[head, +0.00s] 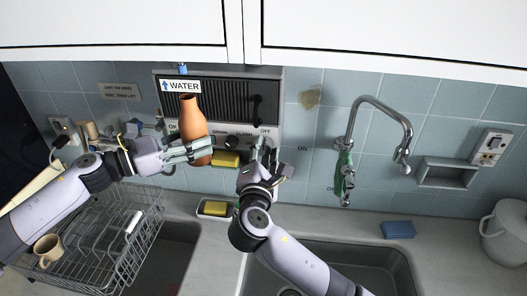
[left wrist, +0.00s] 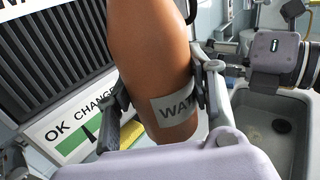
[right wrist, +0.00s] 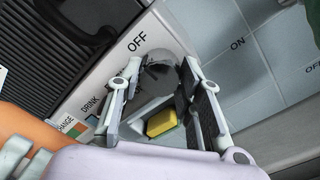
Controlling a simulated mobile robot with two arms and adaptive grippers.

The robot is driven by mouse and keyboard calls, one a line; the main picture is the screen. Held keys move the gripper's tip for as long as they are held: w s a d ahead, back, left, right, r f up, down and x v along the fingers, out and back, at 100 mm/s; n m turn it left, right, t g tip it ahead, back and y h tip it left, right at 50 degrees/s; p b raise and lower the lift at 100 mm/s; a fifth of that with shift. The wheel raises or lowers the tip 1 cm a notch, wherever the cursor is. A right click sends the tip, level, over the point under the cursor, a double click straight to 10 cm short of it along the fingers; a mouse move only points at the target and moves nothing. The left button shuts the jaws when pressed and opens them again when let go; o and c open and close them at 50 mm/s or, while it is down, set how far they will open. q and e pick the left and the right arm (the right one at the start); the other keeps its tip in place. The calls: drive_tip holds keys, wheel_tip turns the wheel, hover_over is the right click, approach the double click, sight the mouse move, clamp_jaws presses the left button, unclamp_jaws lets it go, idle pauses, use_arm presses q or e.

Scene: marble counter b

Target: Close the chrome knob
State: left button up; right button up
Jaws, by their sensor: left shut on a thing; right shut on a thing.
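The chrome knob (right wrist: 163,72) sits on the white panel by the word OFF in the right wrist view. My right gripper (head: 265,148) is at the panel's lower right, its fingers on either side of the knob and shut on it. In the head view the fingers mostly hide the knob. The right wrist view shows the gripper's fingers (right wrist: 163,95) around it. My left gripper (head: 202,150) is shut on a terracotta bottle (head: 191,117), held upright in front of the panel. The bottle (left wrist: 155,50) fills the middle of the left wrist view.
A dark grille unit (head: 222,100) carries a dark handle. A yellow sponge (head: 216,208) lies in a tray below. A wire rack (head: 105,235) with a mug stands left. A curved tap (head: 385,108), a blue sponge (head: 398,229) and a white lidded pot (head: 506,235) are right.

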drive_tip(key=shift+f, duration=0.1)
drive_tip(key=o, duration=1.2)
drive_tip(key=shift+c, duration=0.2)
drive_tip(key=s+a, duration=0.2)
drive_tip(key=s, duration=1)
